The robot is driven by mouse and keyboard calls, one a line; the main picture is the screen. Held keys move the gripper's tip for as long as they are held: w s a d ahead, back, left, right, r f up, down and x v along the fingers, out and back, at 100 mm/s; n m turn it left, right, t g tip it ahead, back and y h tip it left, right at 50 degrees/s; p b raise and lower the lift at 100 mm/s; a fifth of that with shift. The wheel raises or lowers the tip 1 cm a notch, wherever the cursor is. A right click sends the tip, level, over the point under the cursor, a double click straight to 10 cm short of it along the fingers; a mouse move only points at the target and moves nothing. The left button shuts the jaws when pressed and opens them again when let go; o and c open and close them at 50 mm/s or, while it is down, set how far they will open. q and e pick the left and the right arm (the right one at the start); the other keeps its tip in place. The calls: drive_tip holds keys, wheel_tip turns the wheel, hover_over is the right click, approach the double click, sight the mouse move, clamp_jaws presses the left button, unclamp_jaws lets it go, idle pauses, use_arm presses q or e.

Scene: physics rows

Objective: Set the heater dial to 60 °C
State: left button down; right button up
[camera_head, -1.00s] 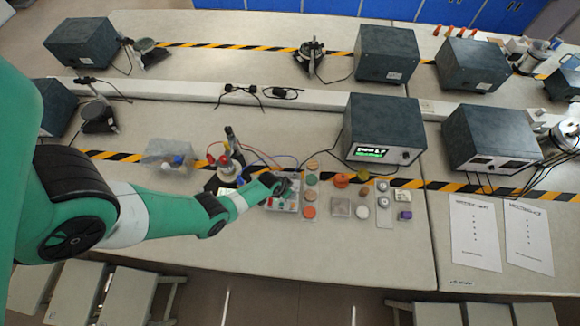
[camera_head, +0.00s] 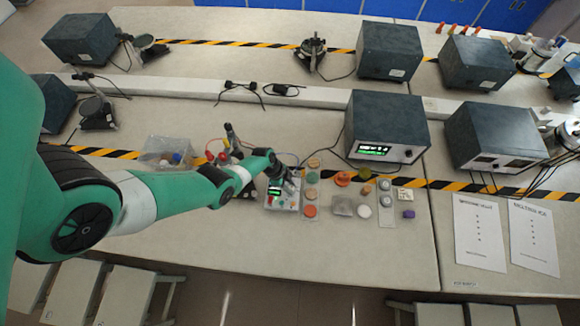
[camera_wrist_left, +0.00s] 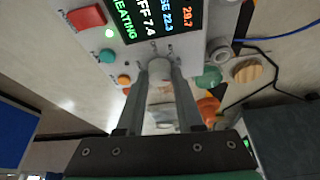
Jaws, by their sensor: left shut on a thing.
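The heater's control box (camera_head: 281,205) is a small pale unit with a lit display, standing on the bench in the head view. In the left wrist view the box (camera_wrist_left: 150,48) fills the top, and its display (camera_wrist_left: 158,18) shows "HEATING" and partly cut-off lines ending in 7.4, 22.3 and 20.7. The pale round dial (camera_wrist_left: 158,68) sits below the display between the fingers. My left gripper (camera_wrist_left: 160,78) is shut on the dial. In the head view the left gripper (camera_head: 289,187) reaches the box from above. The dial's markings are hidden. My right gripper is not in view.
Several small coloured containers (camera_head: 311,196) stand just right of the box. A clear bin (camera_head: 166,152) is to the left. A large dark instrument (camera_head: 386,130) stands behind on the right. The front of the bench is clear.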

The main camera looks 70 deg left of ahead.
use_arm(q)
drive_tip(key=m, duration=0.2)
drive_tip(key=shift+a+f+m+g+h+b, duration=0.1)
drive_tip(key=shift+m+g+h+b, duration=0.2)
drive_tip(key=shift+g+h+b, duration=0.1)
drive_tip(key=shift+w+m+g+b, duration=0.1)
drive_tip(key=shift+m+g+b, duration=0.45)
drive_tip(key=shift+m, duration=0.65)
drive_tip(key=shift+h, duration=0.3)
drive_tip(key=c, duration=0.5)
unclamp_jaws()
drive_tip(key=shift+c, duration=0.2)
drive_tip(key=p+v, duration=0.9)
drive_tip(key=v, duration=0.3)
